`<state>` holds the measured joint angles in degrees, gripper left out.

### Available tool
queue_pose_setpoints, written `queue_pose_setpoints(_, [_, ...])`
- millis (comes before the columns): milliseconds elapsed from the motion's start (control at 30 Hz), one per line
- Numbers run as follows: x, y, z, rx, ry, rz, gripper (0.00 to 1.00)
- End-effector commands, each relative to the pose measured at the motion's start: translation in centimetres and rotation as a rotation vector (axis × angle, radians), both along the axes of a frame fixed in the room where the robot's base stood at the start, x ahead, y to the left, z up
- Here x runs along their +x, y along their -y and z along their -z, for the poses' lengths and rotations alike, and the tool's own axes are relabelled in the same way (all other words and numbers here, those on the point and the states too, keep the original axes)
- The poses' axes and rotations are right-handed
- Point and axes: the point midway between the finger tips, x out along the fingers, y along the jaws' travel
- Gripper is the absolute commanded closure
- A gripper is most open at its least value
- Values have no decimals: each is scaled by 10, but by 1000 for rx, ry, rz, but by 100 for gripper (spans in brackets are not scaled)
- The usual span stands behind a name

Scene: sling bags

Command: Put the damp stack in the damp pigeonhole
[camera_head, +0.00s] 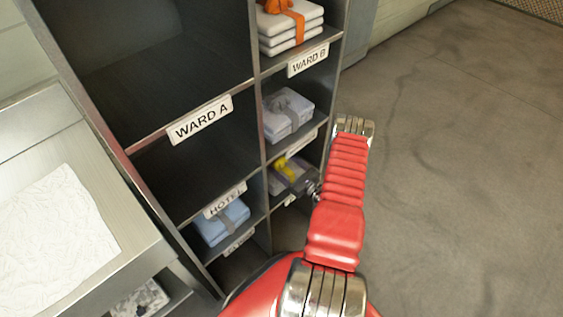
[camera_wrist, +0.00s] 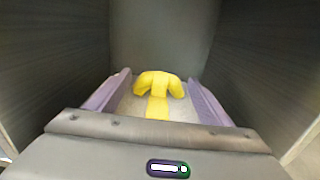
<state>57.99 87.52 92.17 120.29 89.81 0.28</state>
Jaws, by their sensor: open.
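A grey stack with a yellow band and bow (camera_head: 281,178) sits in a lower right pigeonhole of the dark rack. It also shows in the wrist view (camera_wrist: 157,105), between the two purple fingers of my gripper (camera_wrist: 158,76). The fingers are open, one along each side of the stack; I cannot tell whether they touch it. In the head view my gripper (camera_head: 300,184) reaches into that pigeonhole from the right, partly hidden by my arm. No label reading "damp" is legible; the label below this stack is mostly covered.
The rack (camera_head: 140,143) has labels WARD A (camera_head: 199,119), WARD B (camera_head: 308,61) and HOTEL (camera_head: 225,199). Other pigeonholes hold an orange-banded stack (camera_head: 291,32), a grey-banded stack (camera_head: 287,116) and a blue stack (camera_head: 222,220). A metal table (camera_head: 133,195) stands left; floor (camera_head: 460,170) is clear right.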

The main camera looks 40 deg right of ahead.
Motion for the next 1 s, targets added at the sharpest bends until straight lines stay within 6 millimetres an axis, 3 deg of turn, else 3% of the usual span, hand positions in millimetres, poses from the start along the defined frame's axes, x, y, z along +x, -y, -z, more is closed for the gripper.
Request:
queue_pose_setpoints(500, [-80, 4, 0, 0, 0, 4, 27])
queue_pose_setpoints(700, [-94, 3, 0, 0, 0, 2, 27])
queue_pose_setpoints(1000, [-96, 3, 0, 0, 1, 1, 27])
